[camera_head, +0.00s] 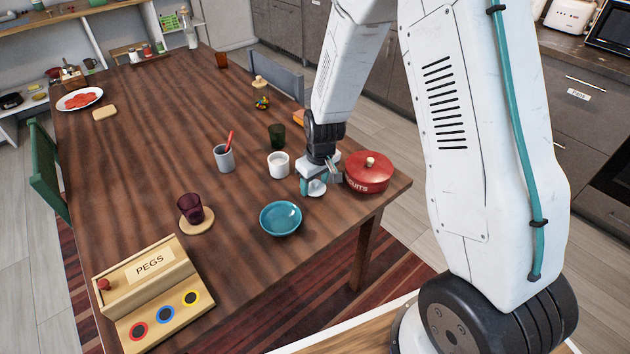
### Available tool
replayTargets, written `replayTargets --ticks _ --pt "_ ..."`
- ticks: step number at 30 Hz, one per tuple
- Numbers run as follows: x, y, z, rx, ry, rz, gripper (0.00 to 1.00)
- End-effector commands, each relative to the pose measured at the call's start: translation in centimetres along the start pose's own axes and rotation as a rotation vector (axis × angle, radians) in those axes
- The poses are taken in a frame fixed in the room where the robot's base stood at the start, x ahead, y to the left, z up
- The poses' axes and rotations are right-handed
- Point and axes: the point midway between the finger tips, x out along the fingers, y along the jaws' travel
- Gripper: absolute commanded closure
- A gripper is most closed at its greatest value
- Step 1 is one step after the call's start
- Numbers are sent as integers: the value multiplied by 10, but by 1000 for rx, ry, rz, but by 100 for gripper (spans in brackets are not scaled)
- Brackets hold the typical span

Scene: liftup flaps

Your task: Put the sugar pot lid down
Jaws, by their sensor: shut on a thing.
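The white sugar pot (279,166) stands uncovered on the wooden table, just left of my gripper. My gripper (314,182) points down close over the table, between the sugar pot and the red biscuit tin (366,178). It is shut on a small white rounded thing, which looks like the sugar pot lid (316,189). The fingers hide part of the lid. I cannot tell whether the lid touches the table.
A teal bowl (281,220) stands in front, with a grey cup holding a red stick (225,158) and a dark green glass (277,136) nearby. A purple glass (190,207) and the pegs box (148,288) are left. The table's right edge is close; its middle left is clear.

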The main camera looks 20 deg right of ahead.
Motion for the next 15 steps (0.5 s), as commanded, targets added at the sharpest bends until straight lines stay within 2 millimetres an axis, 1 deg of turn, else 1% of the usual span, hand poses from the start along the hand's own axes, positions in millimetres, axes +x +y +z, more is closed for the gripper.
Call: replayTargets --ticks 7,8,9,10,15 --pt "3 0 0 1 0 0 65" --pt "2 0 0 1 1 0 35" --pt "2 0 0 1 1 0 24" --pt "2 0 0 1 1 0 21" --pt "2 0 0 0 0 0 21"
